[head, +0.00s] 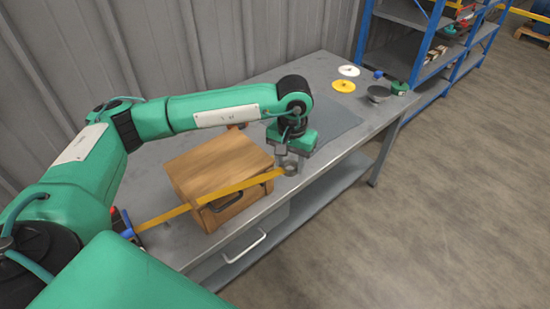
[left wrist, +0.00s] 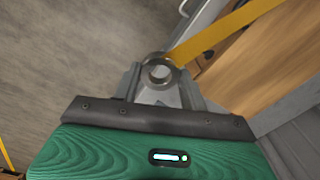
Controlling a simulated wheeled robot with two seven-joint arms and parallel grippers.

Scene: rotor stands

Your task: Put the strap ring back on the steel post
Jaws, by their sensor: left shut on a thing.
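The strap ring (left wrist: 158,71) is a small grey metal ring at the end of a yellow strap (left wrist: 225,29). My left gripper (left wrist: 160,84) is shut on it, with a finger on each side. In the head view my left gripper (head: 291,161) is low by the bench's front edge, at the right front corner of the wooden box. The strap (head: 243,185) runs taut from the ring across the box's front to the left. I cannot make out the steel post; whether it stands under or inside the ring is unclear. My right gripper is not in view.
The wooden box (head: 215,162) with a dark handle sits on the grey bench (head: 325,68). A grey mat (head: 335,122) lies behind the gripper. Yellow (head: 344,86) and white (head: 348,71) discs and a dark round part (head: 378,93) are farther back. A drawer handle (head: 245,246) projects below.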

